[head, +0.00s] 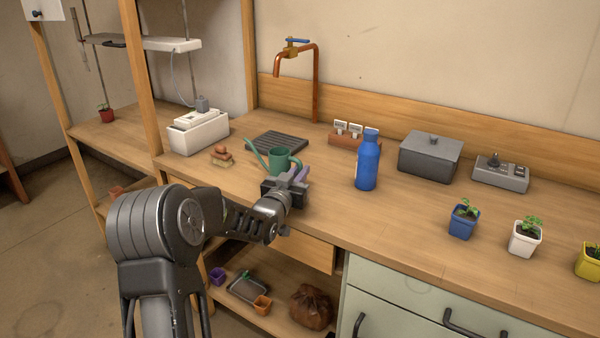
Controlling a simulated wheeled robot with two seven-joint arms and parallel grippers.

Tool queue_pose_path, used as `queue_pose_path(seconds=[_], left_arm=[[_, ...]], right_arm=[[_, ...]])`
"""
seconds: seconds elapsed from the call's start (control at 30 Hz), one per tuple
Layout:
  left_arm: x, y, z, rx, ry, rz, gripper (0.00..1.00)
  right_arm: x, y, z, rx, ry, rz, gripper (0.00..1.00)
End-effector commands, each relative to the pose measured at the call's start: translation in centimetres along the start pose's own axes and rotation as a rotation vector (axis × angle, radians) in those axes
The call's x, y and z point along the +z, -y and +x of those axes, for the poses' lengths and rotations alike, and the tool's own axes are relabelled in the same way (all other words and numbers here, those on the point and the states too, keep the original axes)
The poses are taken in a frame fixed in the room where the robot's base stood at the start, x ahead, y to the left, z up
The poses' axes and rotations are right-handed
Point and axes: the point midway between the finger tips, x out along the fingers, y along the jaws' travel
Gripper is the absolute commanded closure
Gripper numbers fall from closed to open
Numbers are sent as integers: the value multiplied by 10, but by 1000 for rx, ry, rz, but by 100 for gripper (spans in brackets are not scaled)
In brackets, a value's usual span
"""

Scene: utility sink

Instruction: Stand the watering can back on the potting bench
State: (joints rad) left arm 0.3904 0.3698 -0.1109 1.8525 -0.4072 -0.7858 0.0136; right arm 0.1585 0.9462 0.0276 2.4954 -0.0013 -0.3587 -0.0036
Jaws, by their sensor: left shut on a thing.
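The green watering can (279,160) is upright over the wooden potting bench (330,207), its long spout pointing up and left. My left gripper (296,174) is at the can's near right side and is shut on it. The gripper hides the can's lower part, so I cannot tell whether its base touches the bench top. My right gripper is not in view.
A dark slatted drain grate (281,144) lies behind the can, below the copper tap (315,75). A blue bottle (368,160) and a grey lidded box (430,156) stand to the right. A white bin (198,132) is left. Small potted seedlings (463,219) line the right front.

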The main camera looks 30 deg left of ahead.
Motion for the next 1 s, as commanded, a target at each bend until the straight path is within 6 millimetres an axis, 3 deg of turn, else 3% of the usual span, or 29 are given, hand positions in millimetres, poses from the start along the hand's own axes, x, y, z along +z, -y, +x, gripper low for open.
queue_pose_path(seconds=[0.2,0.23,0.5,0.87,1.0], left_arm=[[2,0,0,0,-3,1,100],[2,0,0,0,0,0,86],[2,0,0,0,0,0,66],[-3,0,0,0,1,0,66],[0,0,-18,-1,1,0,66]], right_arm=[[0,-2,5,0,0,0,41],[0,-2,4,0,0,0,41],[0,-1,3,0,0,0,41],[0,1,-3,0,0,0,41],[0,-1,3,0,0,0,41]])
